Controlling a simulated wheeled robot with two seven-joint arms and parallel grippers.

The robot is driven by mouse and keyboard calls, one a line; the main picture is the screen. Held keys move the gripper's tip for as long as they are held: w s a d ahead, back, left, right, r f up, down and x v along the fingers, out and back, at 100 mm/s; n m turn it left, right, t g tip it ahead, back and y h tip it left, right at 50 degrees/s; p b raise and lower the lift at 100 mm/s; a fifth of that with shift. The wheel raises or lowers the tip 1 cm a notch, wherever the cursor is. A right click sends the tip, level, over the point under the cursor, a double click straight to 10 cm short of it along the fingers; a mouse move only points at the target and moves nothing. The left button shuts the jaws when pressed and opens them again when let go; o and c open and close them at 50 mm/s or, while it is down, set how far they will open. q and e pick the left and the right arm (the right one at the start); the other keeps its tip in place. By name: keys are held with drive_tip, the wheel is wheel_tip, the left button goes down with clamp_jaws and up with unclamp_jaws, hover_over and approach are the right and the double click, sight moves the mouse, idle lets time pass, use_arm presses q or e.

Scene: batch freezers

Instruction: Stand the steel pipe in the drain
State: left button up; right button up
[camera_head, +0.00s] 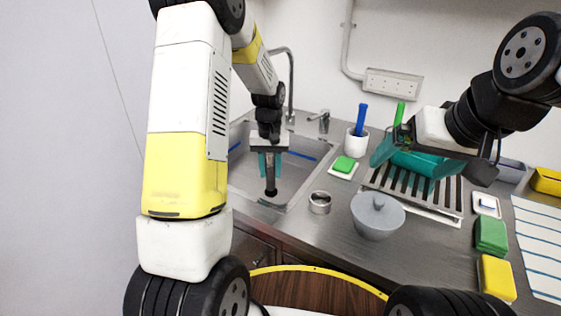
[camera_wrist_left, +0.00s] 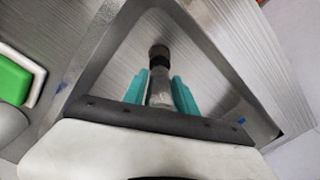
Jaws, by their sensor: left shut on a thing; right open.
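My left gripper (camera_head: 270,165) is shut on the steel pipe (camera_head: 270,179) over the sink basin (camera_head: 302,163). The pipe hangs about upright, its dark lower end pointing down into the basin. In the left wrist view the pipe (camera_wrist_left: 160,92) sits between the teal fingers (camera_wrist_left: 163,98), with a dark brown end beyond them. The drain cannot be told apart from the pipe's dark end, and I cannot tell whether the end touches the basin floor. My right gripper (camera_head: 407,156) is open above the slatted rack at the right.
A green sponge (camera_head: 344,164), a white holder (camera_head: 356,143) and a slatted rack (camera_head: 452,201) are behind. The tap (camera_head: 291,85) rises behind the basin. Sponges lie at the right.

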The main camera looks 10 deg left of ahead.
sight(271, 191)
use_arm(q)
drive_tip(key=shift+f, duration=4)
drive_tip(key=shift+f, duration=0.6)
drive_tip(key=o, duration=0.9)
drive_tip(key=shift+r, duration=0.1)
drive_tip(key=shift+r, duration=5.4)
drive_tip(key=shift+r, duration=0.1)
